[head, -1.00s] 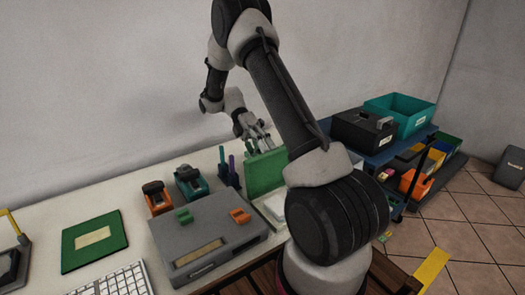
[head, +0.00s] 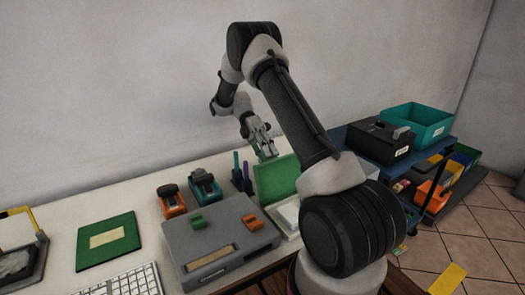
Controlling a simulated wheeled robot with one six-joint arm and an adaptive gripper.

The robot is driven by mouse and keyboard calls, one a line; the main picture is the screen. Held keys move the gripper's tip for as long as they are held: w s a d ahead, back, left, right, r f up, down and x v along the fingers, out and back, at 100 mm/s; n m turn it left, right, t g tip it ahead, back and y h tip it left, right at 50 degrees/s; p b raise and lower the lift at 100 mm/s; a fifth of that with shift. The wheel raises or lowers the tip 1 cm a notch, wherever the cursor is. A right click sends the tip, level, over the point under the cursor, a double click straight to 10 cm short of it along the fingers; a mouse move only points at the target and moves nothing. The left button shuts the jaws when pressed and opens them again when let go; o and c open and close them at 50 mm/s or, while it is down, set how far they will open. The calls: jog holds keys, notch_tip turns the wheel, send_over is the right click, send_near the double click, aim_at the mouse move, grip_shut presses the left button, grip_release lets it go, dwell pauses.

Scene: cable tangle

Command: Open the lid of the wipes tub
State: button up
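A white tub (head: 288,217) sits at the right end of the table, partly hidden behind my arm. A green panel (head: 275,181) stands upright at its back edge and looks like the tub's lid, standing open. My gripper (head: 266,151) is just above and behind the lid's upper left edge, fingers pointing down. Whether it touches the lid, and how far its fingers are apart, is too small to tell. No held object is visible.
A grey box with green and orange switches (head: 218,242) stands left of the tub. Two punches, one orange (head: 172,201) and one teal (head: 204,188), and upright pens (head: 243,175) stand behind it. A cart with bins (head: 420,123) is at right.

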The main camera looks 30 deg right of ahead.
jog(key=shift+w+f, duration=0.15)
jog(key=shift+w, duration=1.5)
